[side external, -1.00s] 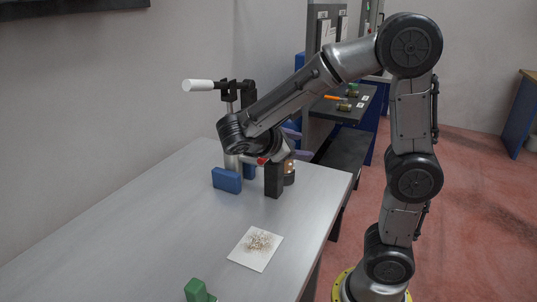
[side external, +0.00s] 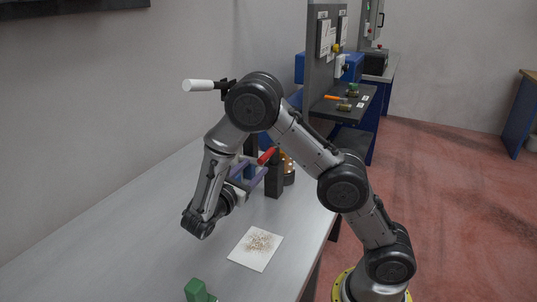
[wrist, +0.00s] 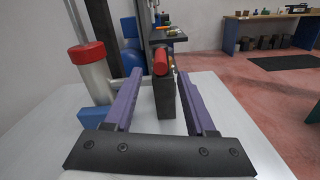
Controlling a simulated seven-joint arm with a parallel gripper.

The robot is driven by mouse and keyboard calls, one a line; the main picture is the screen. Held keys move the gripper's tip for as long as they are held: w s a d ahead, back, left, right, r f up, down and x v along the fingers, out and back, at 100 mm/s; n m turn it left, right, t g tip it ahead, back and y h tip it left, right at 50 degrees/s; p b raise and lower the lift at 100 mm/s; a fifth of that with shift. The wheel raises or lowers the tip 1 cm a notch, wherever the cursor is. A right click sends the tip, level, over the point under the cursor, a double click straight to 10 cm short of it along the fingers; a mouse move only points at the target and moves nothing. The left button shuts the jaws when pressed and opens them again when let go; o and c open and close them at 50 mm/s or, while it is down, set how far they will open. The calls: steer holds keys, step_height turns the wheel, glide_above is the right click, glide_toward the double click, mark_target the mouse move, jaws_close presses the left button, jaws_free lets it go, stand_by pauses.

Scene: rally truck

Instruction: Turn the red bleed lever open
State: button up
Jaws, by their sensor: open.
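The red bleed lever (side external: 266,156) sits atop a dark upright block (side external: 274,180) on the table. In the wrist view the red lever (wrist: 161,62) shows end-on at the top of the dark block (wrist: 164,100). My gripper (side external: 257,172) has purple fingers that reach level toward the block from the left. In the wrist view my gripper (wrist: 160,76) is open, with one finger on each side of the lever and block. Gaps show on both sides there, and nothing is held.
A red-capped grey cylinder (wrist: 92,72) stands close left of the fingers, with a blue block (wrist: 92,117) below. A white-handled bar (side external: 198,86) rises behind my arm. A gritty white sheet (side external: 256,248) and green object (side external: 198,290) lie nearer. The table's left side is clear.

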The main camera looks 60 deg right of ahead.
mark_target(269, 150)
steer(key=d, duration=0.9)
steer(key=shift+d, duration=0.35)
jaws_close()
stand_by(0.9)
